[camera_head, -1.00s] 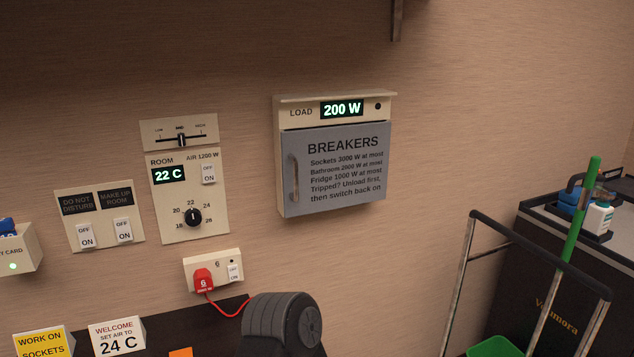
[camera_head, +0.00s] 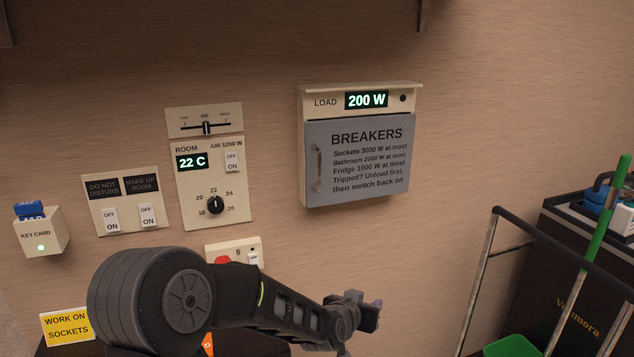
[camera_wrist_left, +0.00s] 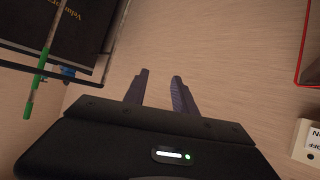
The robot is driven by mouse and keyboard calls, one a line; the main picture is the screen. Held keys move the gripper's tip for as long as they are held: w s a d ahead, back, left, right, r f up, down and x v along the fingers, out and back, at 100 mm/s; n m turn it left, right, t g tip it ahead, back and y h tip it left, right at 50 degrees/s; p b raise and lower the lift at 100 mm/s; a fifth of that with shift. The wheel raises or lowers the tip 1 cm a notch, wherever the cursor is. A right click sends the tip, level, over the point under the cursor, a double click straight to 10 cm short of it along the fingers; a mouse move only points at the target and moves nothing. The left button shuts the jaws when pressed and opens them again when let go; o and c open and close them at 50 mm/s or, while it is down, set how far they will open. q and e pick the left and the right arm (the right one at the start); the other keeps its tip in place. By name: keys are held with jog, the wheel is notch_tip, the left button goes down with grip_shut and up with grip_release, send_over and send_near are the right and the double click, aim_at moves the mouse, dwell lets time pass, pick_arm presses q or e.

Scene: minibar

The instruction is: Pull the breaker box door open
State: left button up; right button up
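The breaker box (camera_head: 358,92) is on the wall right of centre in the head view. Its grey door (camera_head: 370,192) is closed, with a vertical handle (camera_head: 317,168) near its left edge. My left gripper (camera_head: 366,312) is below the box, apart from door and handle. In the left wrist view the fingers of the left gripper (camera_wrist_left: 160,78) stand apart with only bare wall showing between them. My right gripper is in neither view.
A room thermostat panel (camera_head: 188,217) and a key card holder (camera_head: 40,234) are on the wall to the left. A cart with a black handle frame (camera_head: 545,240) and a green pole (camera_head: 598,230) stands at the right. The wall below the box is bare.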

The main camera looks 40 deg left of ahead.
pick_arm(q)
jog(key=a+r+n+t+y, duration=0.1)
jog(key=a+r+t+y, duration=0.1)
jog(key=a+r, duration=0.5)
jog(key=a+r+t+y, duration=0.1)
jog(key=a+r, duration=0.1)
jog(key=r, duration=0.8)
jog(key=n+t+y, duration=0.1)
jog(key=y, duration=0.2)
send_near(318, 172)
jog(key=shift+w+a, duration=0.4)
jog(key=shift+a, duration=0.05)
jog(key=shift+t+h, duration=0.3)
jog(key=shift+h, duration=0.1)
jog(key=shift+p+x, duration=0.65)
jog(key=shift+x, duration=3.25)
jog(key=shift+f, duration=0.1)
grip_shut()
